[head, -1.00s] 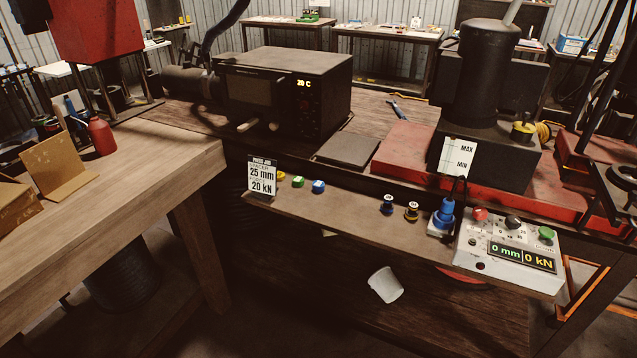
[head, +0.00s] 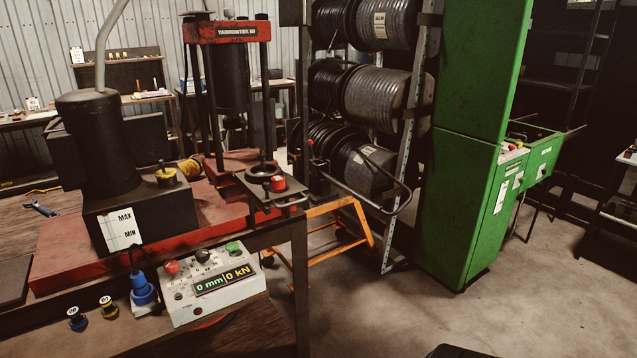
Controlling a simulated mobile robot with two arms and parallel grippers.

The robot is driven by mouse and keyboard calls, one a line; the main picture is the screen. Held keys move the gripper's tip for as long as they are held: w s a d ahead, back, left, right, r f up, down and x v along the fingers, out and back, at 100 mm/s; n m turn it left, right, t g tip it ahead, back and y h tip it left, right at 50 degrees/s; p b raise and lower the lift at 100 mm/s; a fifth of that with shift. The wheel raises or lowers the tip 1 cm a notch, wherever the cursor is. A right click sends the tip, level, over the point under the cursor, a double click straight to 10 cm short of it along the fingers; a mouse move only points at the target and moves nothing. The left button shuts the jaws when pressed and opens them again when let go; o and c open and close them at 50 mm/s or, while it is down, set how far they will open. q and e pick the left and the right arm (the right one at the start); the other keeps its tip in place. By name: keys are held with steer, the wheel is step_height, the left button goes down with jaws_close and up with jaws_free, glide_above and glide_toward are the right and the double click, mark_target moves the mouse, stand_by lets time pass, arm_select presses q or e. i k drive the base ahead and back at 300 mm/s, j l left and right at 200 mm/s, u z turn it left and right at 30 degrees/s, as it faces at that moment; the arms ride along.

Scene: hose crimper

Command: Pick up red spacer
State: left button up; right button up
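A small red cylinder, which looks like the red spacer (head: 277,183), stands on the dark plate (head: 262,190) at the front of the red press (head: 232,95). It is right beside a dark ring on that plate. Neither of my grippers shows in the head view, so whether they are open or shut is hidden.
An orange step stool (head: 335,240), hose reels (head: 385,95) and green cabinet (head: 462,190) stand right.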

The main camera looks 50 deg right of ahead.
mark_target(277, 183)
steer(key=z, duration=1.5)
steer(key=u, duration=0.3)
steer(key=i+l+u, duration=0.15)
steer(key=l+u, duration=0.15)
steer(key=i+l+u, duration=0.1)
steer(key=l+u, duration=0.2)
steer(key=i+l+u, duration=0.1)
steer(key=l+u, duration=0.2)
